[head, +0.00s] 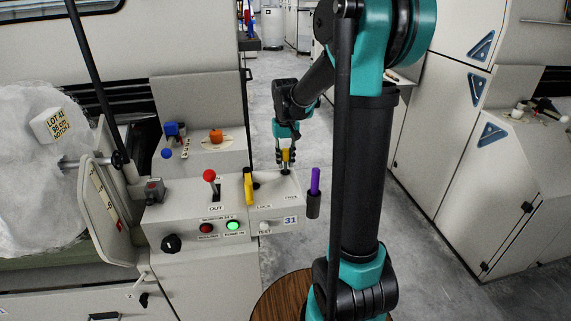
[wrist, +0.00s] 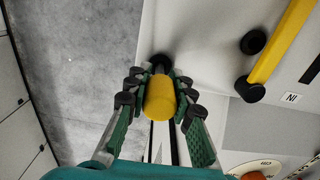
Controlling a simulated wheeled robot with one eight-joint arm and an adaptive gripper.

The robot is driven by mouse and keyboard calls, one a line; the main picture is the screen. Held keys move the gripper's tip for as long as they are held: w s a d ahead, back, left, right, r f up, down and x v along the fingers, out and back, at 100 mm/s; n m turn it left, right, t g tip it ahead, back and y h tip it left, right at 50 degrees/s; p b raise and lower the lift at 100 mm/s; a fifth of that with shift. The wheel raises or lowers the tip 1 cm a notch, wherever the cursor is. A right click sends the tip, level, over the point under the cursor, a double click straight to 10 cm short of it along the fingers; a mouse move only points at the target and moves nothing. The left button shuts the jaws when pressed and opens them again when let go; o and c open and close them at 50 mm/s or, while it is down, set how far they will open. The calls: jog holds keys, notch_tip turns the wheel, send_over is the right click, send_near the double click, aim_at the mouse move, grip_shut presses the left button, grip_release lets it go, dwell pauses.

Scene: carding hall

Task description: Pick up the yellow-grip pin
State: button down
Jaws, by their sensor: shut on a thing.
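The yellow-grip pin (head: 286,156) is upright at the right end of the console, above the dark spot beside the "FREE" label. My gripper (head: 286,151) comes down over it from above. In the wrist view my gripper (wrist: 159,98) is shut on the yellow grip (wrist: 160,98), with a finger on each side. A dark round socket or collar (wrist: 160,63) shows just beyond the grip. The pin's lower end is mostly hidden, so I cannot tell whether it is seated or clear of the console.
The console (head: 200,215) carries a yellow bar (head: 248,186), a red-knobbed lever (head: 209,176), and a lit green button (head: 232,226). A purple-handled item (head: 315,181) stands in a dark holder at its right edge. Grey floor (wrist: 80,70) is open beside the console.

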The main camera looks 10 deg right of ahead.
notch_tip(320, 180, up, 18)
jog(key=shift+r, duration=0.2)
dwell(0.4)
notch_tip(320, 180, up, 8)
dwell(1.6)
